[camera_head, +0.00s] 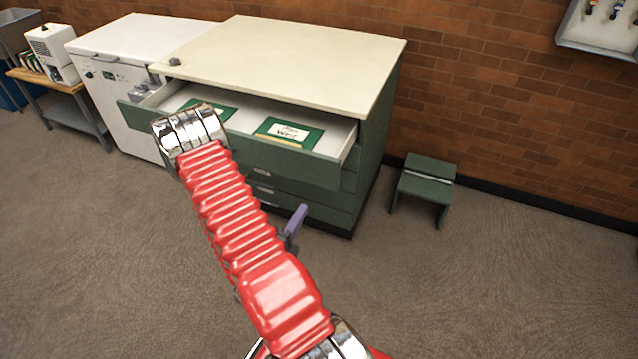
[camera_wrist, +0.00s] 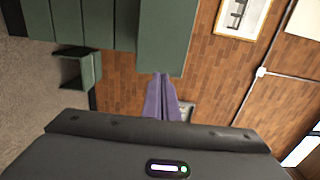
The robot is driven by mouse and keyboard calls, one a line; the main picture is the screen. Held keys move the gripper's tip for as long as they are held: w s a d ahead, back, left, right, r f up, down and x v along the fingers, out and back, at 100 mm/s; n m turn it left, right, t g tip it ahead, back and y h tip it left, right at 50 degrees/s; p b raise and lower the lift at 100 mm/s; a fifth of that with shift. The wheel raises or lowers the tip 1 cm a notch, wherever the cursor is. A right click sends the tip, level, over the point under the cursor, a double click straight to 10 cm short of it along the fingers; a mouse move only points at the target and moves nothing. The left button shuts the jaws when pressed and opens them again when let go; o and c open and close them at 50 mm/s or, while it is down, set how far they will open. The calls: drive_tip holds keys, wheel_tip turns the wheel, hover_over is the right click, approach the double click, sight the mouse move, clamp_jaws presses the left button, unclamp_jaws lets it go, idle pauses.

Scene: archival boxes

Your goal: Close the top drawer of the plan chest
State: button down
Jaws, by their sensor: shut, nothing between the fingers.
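The green plan chest (camera_head: 372,150) with a cream top stands against the brick wall. Its top drawer (camera_head: 300,172) is pulled out, and green folders with white labels lie inside; the drawers below look shut. My red arm crosses in front of the chest and hides part of the drawer front. My gripper (camera_head: 303,210) shows as a purple finger beside the arm, in front of the lower drawers in the picture. In the wrist view its purple fingers (camera_wrist: 162,78) are together and empty, near a green chest panel (camera_wrist: 168,35). Whether they touch it I cannot tell.
A green stool (camera_head: 424,188) stands right of the chest. A white appliance (camera_head: 110,75) stands close to its left, with a small wooden table (camera_head: 60,100) beyond. A grey wall panel (camera_head: 600,30) hangs at upper right. The carpet at right is clear.

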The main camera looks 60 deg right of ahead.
sight(323, 175)
drive_tip(key=d, duration=0.9)
drive_tip(key=w+d, duration=0.1)
drive_tip(key=d, duration=0.3)
drive_tip(key=shift+w+d, duration=0.1)
drive_tip(key=shift+d, duration=0.3)
drive_tip(key=shift+w, duration=0.1)
